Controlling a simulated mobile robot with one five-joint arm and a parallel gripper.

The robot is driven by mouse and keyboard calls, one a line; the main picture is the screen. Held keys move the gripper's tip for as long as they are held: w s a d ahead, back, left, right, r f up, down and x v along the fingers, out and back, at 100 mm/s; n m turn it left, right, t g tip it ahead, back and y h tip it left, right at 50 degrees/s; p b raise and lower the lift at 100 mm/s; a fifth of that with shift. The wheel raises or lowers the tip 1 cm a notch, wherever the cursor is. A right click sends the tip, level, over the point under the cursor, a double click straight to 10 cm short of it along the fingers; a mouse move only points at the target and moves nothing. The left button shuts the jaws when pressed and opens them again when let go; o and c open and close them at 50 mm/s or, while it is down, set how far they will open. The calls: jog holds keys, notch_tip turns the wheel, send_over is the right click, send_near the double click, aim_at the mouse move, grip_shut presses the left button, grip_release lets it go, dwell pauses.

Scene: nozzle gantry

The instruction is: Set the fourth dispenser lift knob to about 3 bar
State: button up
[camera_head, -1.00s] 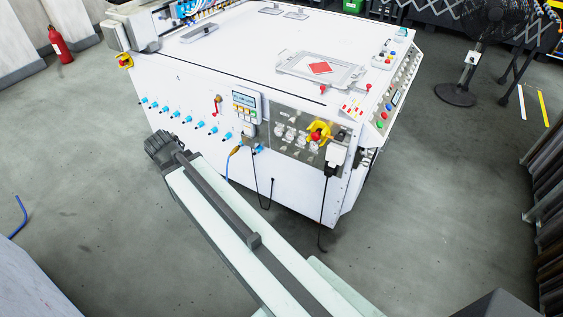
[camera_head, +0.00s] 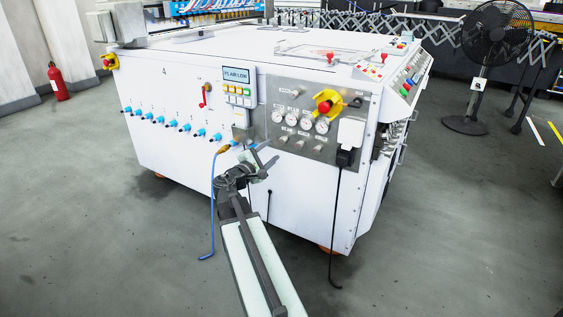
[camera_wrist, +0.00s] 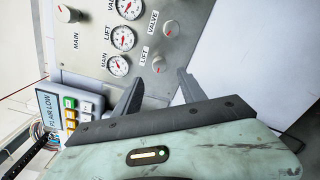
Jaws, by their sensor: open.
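A small knob labelled LIFT (camera_wrist: 159,64) is on the grey panel in the wrist view. A VALVE knob (camera_wrist: 171,28) is farther up. A gauge labelled LIFT (camera_wrist: 123,37) stands between other gauges; its red needle is too small to read. My gripper (camera_wrist: 160,78) is open and empty. The LIFT knob shows between and just beyond its fingertips, apparently untouched. In the head view my gripper (camera_head: 263,158) is left of and below the panel's lower knob row. A figure 4 (camera_head: 164,71) is on the white machine (camera_head: 190,95).
A yellow and red emergency switch (camera_head: 326,105) and a white box with black plug and cable (camera_head: 349,137) are right of the gauges. The keypad display (camera_head: 238,76) is left. A blue hose (camera_head: 212,205) hangs beside my arm. Blue fittings (camera_head: 172,122) stick out farther left.

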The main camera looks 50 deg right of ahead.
aim_at(281, 142)
jog(key=x, duration=0.8)
jog(key=shift+a, duration=0.1)
grip_shut()
jog(key=shift+d+r, duration=0.1)
jog(key=shift+d, duration=0.1)
jog(key=shift+a, duration=0.15)
